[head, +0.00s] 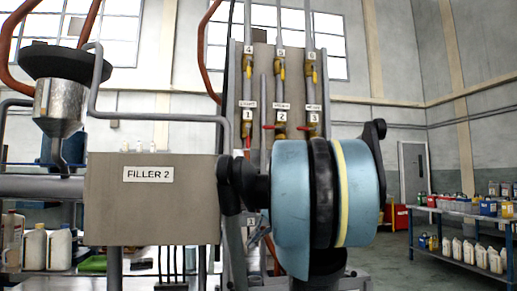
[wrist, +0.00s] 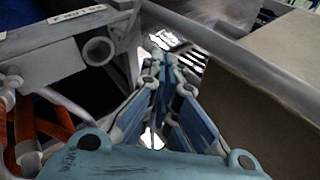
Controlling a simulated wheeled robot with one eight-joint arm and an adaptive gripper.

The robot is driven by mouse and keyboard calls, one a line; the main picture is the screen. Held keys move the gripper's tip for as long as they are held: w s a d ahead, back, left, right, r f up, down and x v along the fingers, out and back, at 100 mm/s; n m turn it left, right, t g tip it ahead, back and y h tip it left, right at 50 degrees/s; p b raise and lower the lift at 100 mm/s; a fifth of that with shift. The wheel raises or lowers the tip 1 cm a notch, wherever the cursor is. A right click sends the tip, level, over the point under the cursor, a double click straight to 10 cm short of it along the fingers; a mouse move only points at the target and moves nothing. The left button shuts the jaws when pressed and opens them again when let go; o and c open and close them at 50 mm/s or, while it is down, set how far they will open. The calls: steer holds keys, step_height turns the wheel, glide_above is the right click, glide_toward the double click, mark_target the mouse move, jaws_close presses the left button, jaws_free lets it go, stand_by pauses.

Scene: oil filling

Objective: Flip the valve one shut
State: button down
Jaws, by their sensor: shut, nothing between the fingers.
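Valve one (head: 247,128) is on the left of the lower row on the panel in the head view, under a tag marked 1. A reddish part shows just below it, too small for me to tell the handle's angle surely. Valve two (head: 281,131) and valve three (head: 313,131) stand to its right, with red handles sticking out leftward. My gripper (wrist: 160,68) is in the wrist view, its blue fingers drawn together with nothing between them. In the head view my arm hides most of it. I cannot tell how far it is from valve one.
The grey FILLER 2 box (head: 150,205) stands left of my arm. A metal funnel (head: 60,108) is at upper left. A shelf with bottles (head: 470,208) is at right. In the wrist view, orange hoses (wrist: 27,130) lie left and a bar runs close beside the fingers.

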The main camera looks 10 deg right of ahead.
mark_target(248, 136)
steer(key=w+d+r+m+t+y, duration=0.1)
steer(key=w+d+r, duration=0.5)
steer(key=r, duration=0.6)
steer(key=w+d+r+m+t+y, duration=0.1)
steer(key=w+d+r+t+y, duration=0.2)
steer(key=r, duration=0.9)
steer(key=w+d+r+m+t+y, duration=0.1)
steer(key=w+d+r+t+y, duration=0.1)
steer(key=w+d+r, duration=0.7)
steer(key=w+r+y, duration=0.1)
steer(key=w+r, duration=0.2)
steer(key=shift+d+r+t+y, duration=0.25)
steer(key=shift+r+t+y, duration=0.05)
steer(key=shift+w+a, duration=0.1)
steer(key=shift+a, duration=0.05)
steer(key=s+a+x, duration=0.1)
steer(key=s+x, duration=0.1)
steer(key=x, duration=1)
steer(key=shift+a, duration=0.55)
